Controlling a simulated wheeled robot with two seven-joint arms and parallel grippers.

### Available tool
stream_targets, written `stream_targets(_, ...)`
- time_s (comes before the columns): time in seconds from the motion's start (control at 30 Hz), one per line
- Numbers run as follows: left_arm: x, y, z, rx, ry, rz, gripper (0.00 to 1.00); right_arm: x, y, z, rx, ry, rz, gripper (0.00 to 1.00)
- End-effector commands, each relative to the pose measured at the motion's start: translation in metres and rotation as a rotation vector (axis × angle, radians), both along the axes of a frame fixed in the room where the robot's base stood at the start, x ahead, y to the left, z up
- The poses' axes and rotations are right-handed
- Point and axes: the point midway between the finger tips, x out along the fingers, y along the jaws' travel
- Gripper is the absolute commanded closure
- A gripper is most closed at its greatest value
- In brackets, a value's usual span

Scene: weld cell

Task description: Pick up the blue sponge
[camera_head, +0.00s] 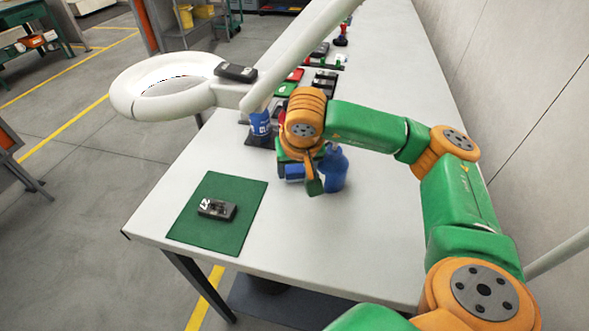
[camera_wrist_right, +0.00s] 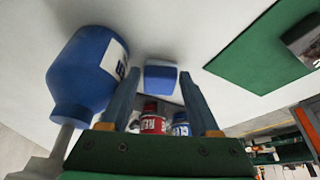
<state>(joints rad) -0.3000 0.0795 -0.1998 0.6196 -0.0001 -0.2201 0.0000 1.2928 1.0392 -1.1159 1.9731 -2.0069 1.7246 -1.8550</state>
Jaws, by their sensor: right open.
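The blue sponge (camera_head: 294,172) lies on the white table below my right gripper, partly hidden by it in the head view. In the right wrist view the sponge (camera_wrist_right: 160,78) shows as a small blue block beyond and between the two fingertips. My right gripper (camera_head: 312,182) points down at the table, beside a blue bottle. In the wrist view the right gripper (camera_wrist_right: 161,88) is open, with a gap between its fingers. I cannot tell whether the fingers touch the sponge. My left gripper is not in view.
The blue bottle (camera_head: 335,168) stands close to the right gripper; it also shows in the wrist view (camera_wrist_right: 85,70). A red can (camera_wrist_right: 153,123) and a blue can (camera_wrist_right: 181,125) stand nearby. A green mat (camera_head: 243,195) holds a dark device. A white ring lamp (camera_head: 125,90) overhangs the left.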

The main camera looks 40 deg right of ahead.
Motion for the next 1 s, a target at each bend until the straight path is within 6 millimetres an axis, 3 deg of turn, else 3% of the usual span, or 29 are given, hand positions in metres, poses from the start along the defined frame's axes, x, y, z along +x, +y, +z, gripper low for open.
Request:
stream_targets(0.1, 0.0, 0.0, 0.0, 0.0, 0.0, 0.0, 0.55, 0.0, 0.0, 0.0, 0.0, 0.0, 0.0, 0.4)
stream_targets(0.3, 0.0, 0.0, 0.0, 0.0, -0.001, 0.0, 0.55, 0.0, 0.0, 0.0, 0.001, 0.001, -0.001, 0.94)
stream_targets(0.33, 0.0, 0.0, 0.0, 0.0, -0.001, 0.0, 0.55, 0.0, 0.0, 0.0, 0.002, 0.0, -0.001, 0.98)
stream_targets(0.63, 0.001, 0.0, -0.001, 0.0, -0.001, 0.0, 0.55, 0.0, 0.0, 0.005, 0.001, -0.001, -0.001, 1.0)
stream_targets(0.87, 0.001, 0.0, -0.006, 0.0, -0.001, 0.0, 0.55, 0.001, 0.001, 0.037, 0.002, -0.004, -0.001, 1.0)
stream_targets(1.0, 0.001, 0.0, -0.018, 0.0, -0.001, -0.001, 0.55, -0.027, 0.014, 0.032, -0.002, -0.002, 0.006, 1.0)
